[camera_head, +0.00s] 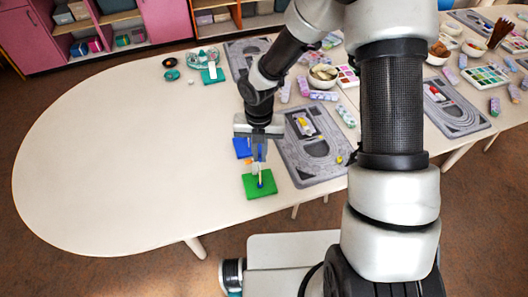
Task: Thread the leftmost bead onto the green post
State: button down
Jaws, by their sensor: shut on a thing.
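A green square board (250,191) lies near the front edge of the table, with a thin pale yellowish post on it. A small blue bead (261,184) shows low at that post. My gripper (257,167) points down just above the green board, close to the top of the post. It is shut on a small bead, mostly hidden between the fingers; its colour and whether it is around the post cannot be told. A blue board (241,147) lies behind and left of the gripper, partly hidden. A small orange piece (248,161) shows beside the fingers.
A teal board with a white piece (211,75) and small dark green dishes (171,75) lie farther back. The left of the pale table (100,160) is clear. Bowls and trays crowd the right.

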jog(key=shift+f+b, duration=2.45)
jog(key=shift+f, duration=0.05)
jog(key=shift+f+b, duration=0.45)
jog(key=shift+f, duration=0.4)
jog(key=shift+f+b, duration=0.65)
jog(key=shift+f, duration=0.35)
jog(key=c, duration=1.8)
grip_release()
jog(key=shift+o, duration=0.2)
